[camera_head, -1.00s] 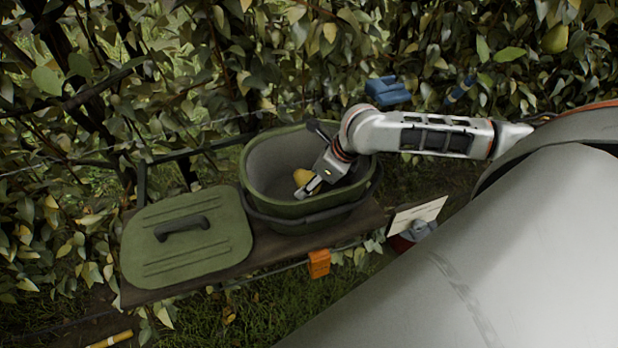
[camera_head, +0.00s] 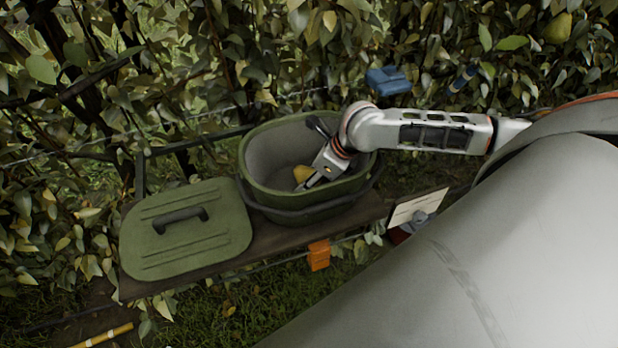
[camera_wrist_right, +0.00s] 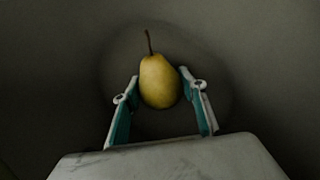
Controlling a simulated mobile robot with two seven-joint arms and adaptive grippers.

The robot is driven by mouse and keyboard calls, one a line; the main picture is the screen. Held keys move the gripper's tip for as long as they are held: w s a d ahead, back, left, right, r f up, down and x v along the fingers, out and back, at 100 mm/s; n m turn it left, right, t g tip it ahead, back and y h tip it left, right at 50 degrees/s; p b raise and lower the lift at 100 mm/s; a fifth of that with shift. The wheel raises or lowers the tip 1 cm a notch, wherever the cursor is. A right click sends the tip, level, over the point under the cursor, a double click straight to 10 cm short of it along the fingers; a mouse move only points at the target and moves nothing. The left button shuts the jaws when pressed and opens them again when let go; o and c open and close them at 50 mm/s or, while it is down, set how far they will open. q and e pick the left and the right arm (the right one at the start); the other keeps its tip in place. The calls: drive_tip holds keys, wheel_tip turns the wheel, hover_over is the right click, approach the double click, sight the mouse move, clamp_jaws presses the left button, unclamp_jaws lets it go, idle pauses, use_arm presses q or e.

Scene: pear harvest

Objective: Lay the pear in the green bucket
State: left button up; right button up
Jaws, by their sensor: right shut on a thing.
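A yellow pear (camera_wrist_right: 160,82) with a brown stem sits between the fingers of my right gripper (camera_wrist_right: 160,100) in the right wrist view. The gripper is shut on it. In the head view the pear (camera_head: 301,173) is partly hidden by the right gripper (camera_head: 305,184). Both are inside the green bucket (camera_head: 305,209), below its rim. The bucket's grey inner wall surrounds them. I cannot tell from these views whether the pear touches the bucket's floor. My left gripper is not in view.
A green lid (camera_head: 190,240) with a dark handle lies left of the bucket on a wooden shelf (camera_head: 270,243). An orange clip (camera_head: 319,255) is at the shelf's front edge. A blue object (camera_head: 388,80) is near the hedge behind my arm. Another pear (camera_head: 558,28) hangs at upper right.

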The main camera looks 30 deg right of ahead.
drive_tip(key=shift+f, duration=0.45)
idle(0.4)
drive_tip(key=o, duration=1.3)
drive_tip(key=shift+r, duration=0.1)
drive_tip(key=v, duration=1.2)
drive_tip(key=shift+w+a, duration=0.1)
